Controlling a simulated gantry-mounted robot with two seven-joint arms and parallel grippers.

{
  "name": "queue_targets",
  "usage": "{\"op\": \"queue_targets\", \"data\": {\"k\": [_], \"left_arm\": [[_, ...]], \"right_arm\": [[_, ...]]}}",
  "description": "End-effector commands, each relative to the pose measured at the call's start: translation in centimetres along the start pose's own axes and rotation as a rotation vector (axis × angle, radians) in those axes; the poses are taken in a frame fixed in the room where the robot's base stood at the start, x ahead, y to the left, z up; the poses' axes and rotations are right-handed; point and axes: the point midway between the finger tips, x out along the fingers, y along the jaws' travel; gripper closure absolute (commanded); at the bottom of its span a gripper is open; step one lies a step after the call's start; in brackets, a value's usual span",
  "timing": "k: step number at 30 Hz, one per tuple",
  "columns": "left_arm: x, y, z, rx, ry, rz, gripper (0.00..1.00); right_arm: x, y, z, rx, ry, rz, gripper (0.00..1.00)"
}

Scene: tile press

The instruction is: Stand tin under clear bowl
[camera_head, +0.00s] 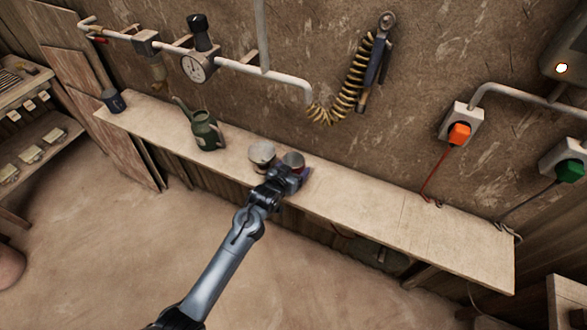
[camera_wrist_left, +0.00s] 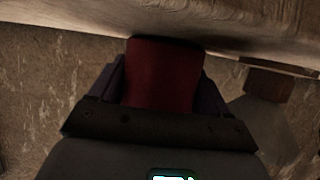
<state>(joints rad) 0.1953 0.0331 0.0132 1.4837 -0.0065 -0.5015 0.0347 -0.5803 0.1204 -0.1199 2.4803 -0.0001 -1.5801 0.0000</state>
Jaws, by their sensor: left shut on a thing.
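My left gripper (camera_head: 289,172) is at the shelf's front edge, shut on a dark red tin (camera_head: 294,159). In the left wrist view the red tin (camera_wrist_left: 162,75) sits between the two fingers (camera_wrist_left: 160,85). The tin is at the shelf top; I cannot tell whether it touches the board. A second, pale grey tin (camera_head: 262,152) stands close to its left. A small, yellowish clear bowl (camera_head: 158,72) hangs under the pipe fitting on the wall, far to the left, above the back of the shelf. My right gripper is not in view.
A green oil can (camera_head: 206,132) stands on the shelf (camera_head: 400,205) between the bowl and the tins. A dark cup (camera_head: 113,101) with a brush-like handle stands at the left end. A gauge (camera_head: 194,68) and coiled hose (camera_head: 345,88) are above.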

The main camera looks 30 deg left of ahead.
Motion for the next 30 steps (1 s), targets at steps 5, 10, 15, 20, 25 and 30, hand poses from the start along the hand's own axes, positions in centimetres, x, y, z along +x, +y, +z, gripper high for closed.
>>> {"op": "queue_targets", "data": {"k": [5, 10, 15, 20, 25, 30], "left_arm": [[0.1, 0.0, 0.2, 0.0, 0.0, 0.0, 0.12], [0.1, 0.0, 0.2, 0.0, 0.0, 0.0, 0.0], [0.1, 0.0, 0.1, 0.0, 0.0, 0.0, 0.0], [-0.8, 0.0, 0.0, 0.0, -0.001, 0.0, 0.0], [-3.2, 0.0, -0.1, 0.0, -0.001, 0.0, 0.0], [-6.5, 0.0, -0.1, 0.0, -0.001, 0.0, 0.0]], "right_arm": [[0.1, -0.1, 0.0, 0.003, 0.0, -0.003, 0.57], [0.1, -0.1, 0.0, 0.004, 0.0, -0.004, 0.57], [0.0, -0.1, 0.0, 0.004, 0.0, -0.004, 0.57], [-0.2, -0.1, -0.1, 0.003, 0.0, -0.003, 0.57], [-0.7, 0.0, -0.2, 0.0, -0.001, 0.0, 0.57], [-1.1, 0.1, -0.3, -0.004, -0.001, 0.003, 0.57]]}}
